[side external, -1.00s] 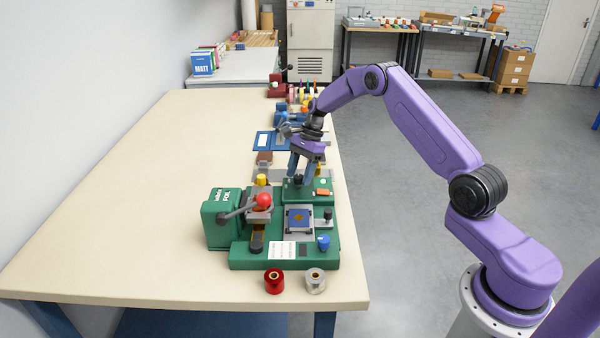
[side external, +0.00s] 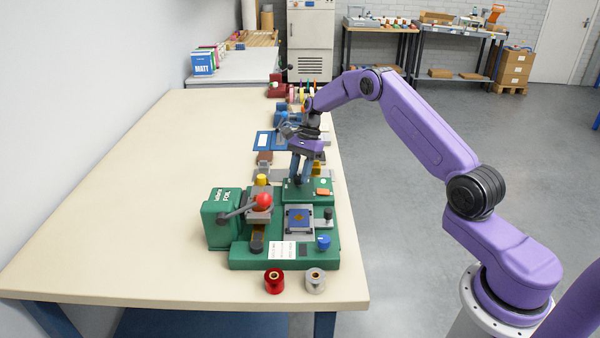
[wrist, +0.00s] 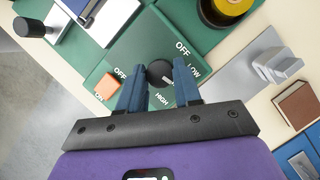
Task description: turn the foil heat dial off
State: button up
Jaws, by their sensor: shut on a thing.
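The foil heat dial (wrist: 159,72) is a round black knob on the green panel of the foil machine (side external: 235,262). In the wrist view, OFF, LOW and HIGH are printed around it. A pale mark on the knob's edge faces lower right, towards the side between LOW and HIGH, away from OFF. My gripper (wrist: 160,68) has its blue fingers on either side of the dial and is shut on it. In the side view my gripper (side external: 299,179) points down at the panel's back part, and its fingers mostly hide the dial.
An orange rocker switch (wrist: 107,86) marked OFF and ON sits close beside my left finger. A red-knobbed lever (side external: 264,200) and a blue knob (side external: 323,242) are nearer the front. Foil rolls (side external: 274,281) stand before the machine. The table's left side is clear.

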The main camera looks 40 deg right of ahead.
jog(key=n, duration=0.2)
jog(key=n+g+h, duration=0.1)
jog(key=n, duration=0.1)
jog(key=shift+w+n+g, duration=0.15)
jog(key=shift+n+g, duration=0.15)
jog(key=n+g, duration=0.1)
jog(key=n, duration=0.2)
jog(key=shift+w+a+n+h, duration=0.1)
jog(key=shift+n+h, duration=0.3)
jog(key=n, duration=0.2)
jog(key=n+h, duration=0.1)
jog(key=n, duration=0.1)
jog(key=shift+a+g+h, duration=0.15)
jog(key=shift+g+h, duration=0.15)
jog(key=shift+g, duration=0.1)
jog(key=shift+r+n+h, duration=0.1)
jog(key=shift+n+h, duration=0.5)
jog(key=shift+n, duration=1.1)
jog(key=o, duration=1)
jog(key=shift+o, duration=0.2)
